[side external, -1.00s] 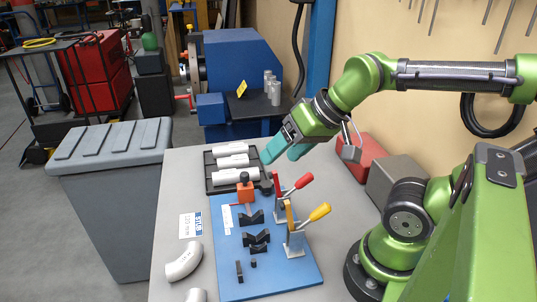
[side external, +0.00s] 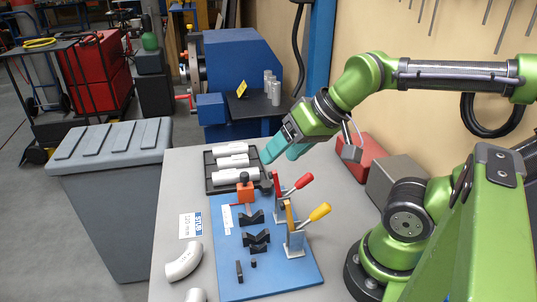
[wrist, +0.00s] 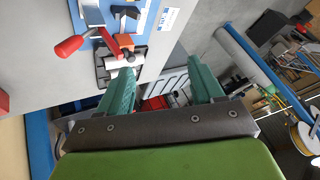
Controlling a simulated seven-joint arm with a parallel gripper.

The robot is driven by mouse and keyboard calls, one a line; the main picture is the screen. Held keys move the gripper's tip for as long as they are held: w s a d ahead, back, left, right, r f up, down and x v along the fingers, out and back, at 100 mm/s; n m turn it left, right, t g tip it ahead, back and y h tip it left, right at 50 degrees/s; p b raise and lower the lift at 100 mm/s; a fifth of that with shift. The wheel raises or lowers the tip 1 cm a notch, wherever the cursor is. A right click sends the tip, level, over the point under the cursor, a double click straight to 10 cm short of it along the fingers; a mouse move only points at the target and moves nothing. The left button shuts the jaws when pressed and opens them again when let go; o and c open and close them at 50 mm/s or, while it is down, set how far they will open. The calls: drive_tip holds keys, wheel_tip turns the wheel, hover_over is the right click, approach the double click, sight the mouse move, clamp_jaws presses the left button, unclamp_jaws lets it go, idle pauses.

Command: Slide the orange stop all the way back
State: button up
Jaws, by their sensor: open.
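The orange stop (side external: 245,192), an upright block with a dark knob on top, stands at the far end of the blue fixture plate (side external: 226,274), near a dark tray. Part of it also shows in the wrist view (wrist: 124,41), near the red handle. My gripper (side external: 280,155) has two teal fingers spread apart with nothing between them. It hangs above and to the right of the stop, near the tray's right side, apart from the stop. In the wrist view my gripper (wrist: 161,68) points past the table edge toward the floor and bin.
The dark tray (side external: 208,183) holds white tubes. Toggle clamps with a red handle (side external: 303,181) and a yellow handle (side external: 320,212) stand on the plate's right side. Black V-blocks (side external: 256,238) sit mid-plate. Pipe elbows (side external: 184,262) lie at left. A grey bin (side external: 115,200) stands beside the table.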

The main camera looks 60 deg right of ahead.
drive_tip(key=shift+f, duration=0.2)
drive_tip(key=shift+c, duration=1)
drive_tip(key=n+g+h, duration=0.2)
drive_tip(key=g, duration=0.5)
hover_over(244, 173)
wheel_tip(244, 173, down, 16)
clamp_jaws()
